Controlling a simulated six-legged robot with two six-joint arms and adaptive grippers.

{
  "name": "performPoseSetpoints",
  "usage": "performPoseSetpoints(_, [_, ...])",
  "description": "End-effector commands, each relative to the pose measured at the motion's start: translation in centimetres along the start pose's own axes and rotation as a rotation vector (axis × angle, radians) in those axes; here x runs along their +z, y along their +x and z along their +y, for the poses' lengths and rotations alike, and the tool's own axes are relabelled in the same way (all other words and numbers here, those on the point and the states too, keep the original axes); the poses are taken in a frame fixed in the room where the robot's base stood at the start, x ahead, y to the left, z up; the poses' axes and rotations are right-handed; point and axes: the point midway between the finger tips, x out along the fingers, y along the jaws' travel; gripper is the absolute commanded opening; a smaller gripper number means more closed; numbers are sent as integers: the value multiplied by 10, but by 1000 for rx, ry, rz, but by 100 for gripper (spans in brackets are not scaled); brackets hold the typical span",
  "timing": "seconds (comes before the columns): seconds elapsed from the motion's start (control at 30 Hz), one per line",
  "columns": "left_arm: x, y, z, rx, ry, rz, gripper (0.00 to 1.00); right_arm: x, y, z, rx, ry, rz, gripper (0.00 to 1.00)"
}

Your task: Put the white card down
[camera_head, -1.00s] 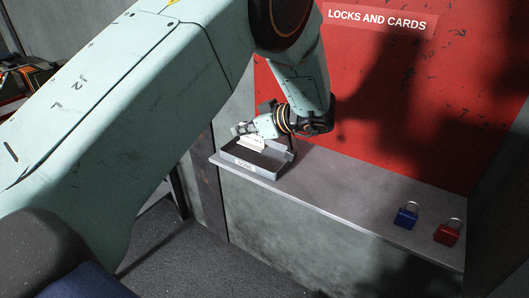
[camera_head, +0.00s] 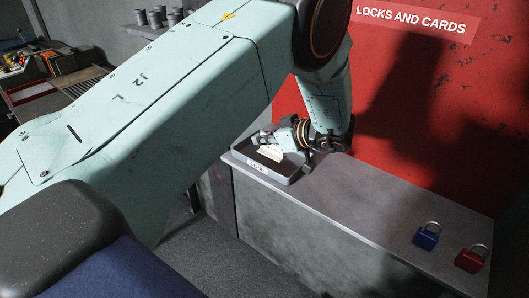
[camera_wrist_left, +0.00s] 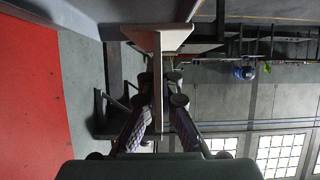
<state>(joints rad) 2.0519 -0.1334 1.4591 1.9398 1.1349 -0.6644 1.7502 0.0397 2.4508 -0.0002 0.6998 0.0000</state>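The white card (camera_head: 268,153) is at the far left end of the shelf, over or inside a shallow grey tray (camera_head: 281,180). My left gripper (camera_head: 276,141) reaches down over the tray and is shut on the card. In the left wrist view the card (camera_wrist_left: 160,90) stands nearly edge-on between the two fingers, with a broader pale part beyond the fingertips. I cannot tell whether the card touches the tray floor. My right gripper is not in view.
A grey shelf (camera_head: 350,202) runs right from the tray, with clear room in its middle. A blue padlock (camera_head: 426,238) and a red padlock (camera_head: 470,259) stand at its right end. A red panel labelled LOCKS AND CARDS (camera_head: 415,18) rises behind.

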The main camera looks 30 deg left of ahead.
Motion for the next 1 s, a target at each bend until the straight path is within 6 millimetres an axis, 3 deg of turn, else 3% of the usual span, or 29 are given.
performPoseSetpoints(0.43, [40, 22, 2, 0, -1, 0, 0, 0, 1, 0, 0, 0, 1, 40])
performPoseSetpoints(0.8, [43, 24, 4, 1, -2, 1, 0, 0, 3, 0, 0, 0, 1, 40])
performPoseSetpoints(1.0, [42, 24, 4, 1, -2, 1, 18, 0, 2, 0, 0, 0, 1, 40])
